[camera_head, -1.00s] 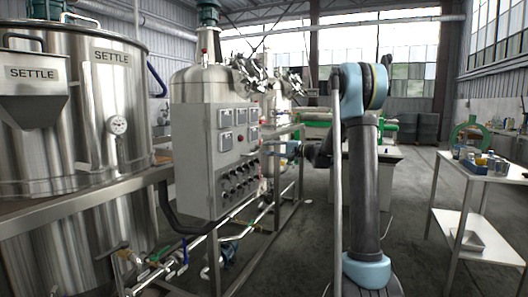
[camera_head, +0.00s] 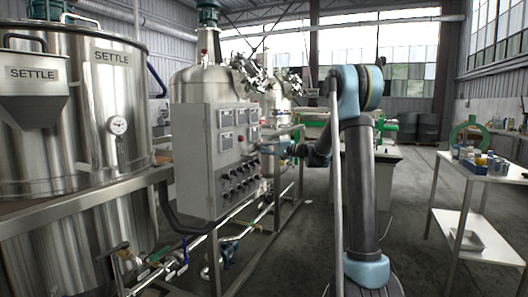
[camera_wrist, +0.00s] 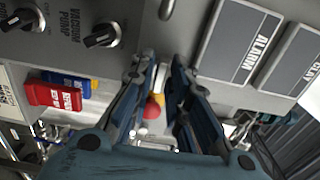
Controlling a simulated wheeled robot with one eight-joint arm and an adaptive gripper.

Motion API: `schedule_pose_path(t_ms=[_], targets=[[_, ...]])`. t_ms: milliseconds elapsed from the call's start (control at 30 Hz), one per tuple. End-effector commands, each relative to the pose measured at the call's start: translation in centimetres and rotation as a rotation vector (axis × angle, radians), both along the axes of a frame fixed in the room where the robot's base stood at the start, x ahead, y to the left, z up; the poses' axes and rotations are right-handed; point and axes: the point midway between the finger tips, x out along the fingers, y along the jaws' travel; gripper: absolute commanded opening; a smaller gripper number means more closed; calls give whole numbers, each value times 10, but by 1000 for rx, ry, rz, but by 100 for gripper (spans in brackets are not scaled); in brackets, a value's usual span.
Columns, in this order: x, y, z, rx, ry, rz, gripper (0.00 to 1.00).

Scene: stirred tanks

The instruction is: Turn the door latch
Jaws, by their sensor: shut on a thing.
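The grey control cabinet (camera_head: 198,160) stands left of my arm in the head view. In the wrist view, its panel (camera_wrist: 138,22) fills the upper part, with labels reading VACUUM PUMP and ALARM. My gripper (camera_wrist: 160,66) is at the panel, its two dark fingers closed on a small pale metal piece (camera_wrist: 160,76), which looks like the door latch. The fingers hide most of it, and its turn angle cannot be told. In the head view, my gripper (camera_head: 272,150) reaches the cabinet's right edge; the latch is too small to make out there.
Black knobs (camera_wrist: 103,33) are close to the left of my fingers. Red tags (camera_wrist: 52,93) and a red ball (camera_wrist: 152,108) show beyond the panel. Pipes and a frame (camera_head: 290,205) run beside the cabinet. A white table (camera_head: 490,166) stands right; the floor between is clear.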

Motion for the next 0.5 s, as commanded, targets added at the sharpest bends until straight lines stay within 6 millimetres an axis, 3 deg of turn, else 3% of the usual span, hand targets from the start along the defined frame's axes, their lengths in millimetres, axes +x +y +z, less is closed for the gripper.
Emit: schedule_pose_path(t_ms=[267,500], targets=[[0,2,-1,-24,-58,-1,0],[1,2,-2,-81,-211,-1,0]])
